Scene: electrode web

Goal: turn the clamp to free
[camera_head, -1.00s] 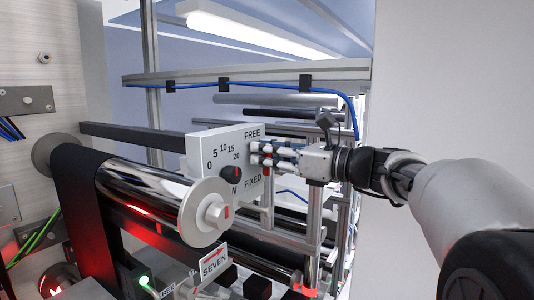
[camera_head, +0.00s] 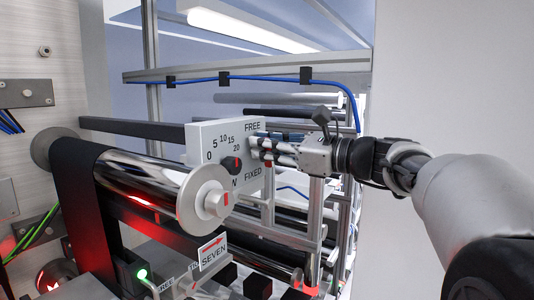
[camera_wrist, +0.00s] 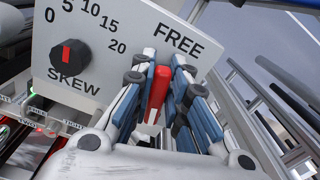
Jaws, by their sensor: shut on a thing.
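The clamp's red lever (camera_wrist: 157,93) stands on the light panel (camera_wrist: 105,30) just below the word FREE in the wrist view. My gripper (camera_wrist: 164,68) is shut on it, with blue-and-grey finger pads on both sides of the lever. In the head view my gripper (camera_head: 258,143) reaches the panel (camera_head: 200,140) from the right, near FREE at the top and above FIXED. The lever is mostly hidden by the fingers there.
A black SKEW knob (camera_wrist: 70,55) with a red mark sits beside the lever; it also shows in the head view (camera_head: 232,164). A shiny roller (camera_head: 150,185) with a round end disc (camera_head: 206,200) is at lower left. Metal posts and rails stand behind my gripper.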

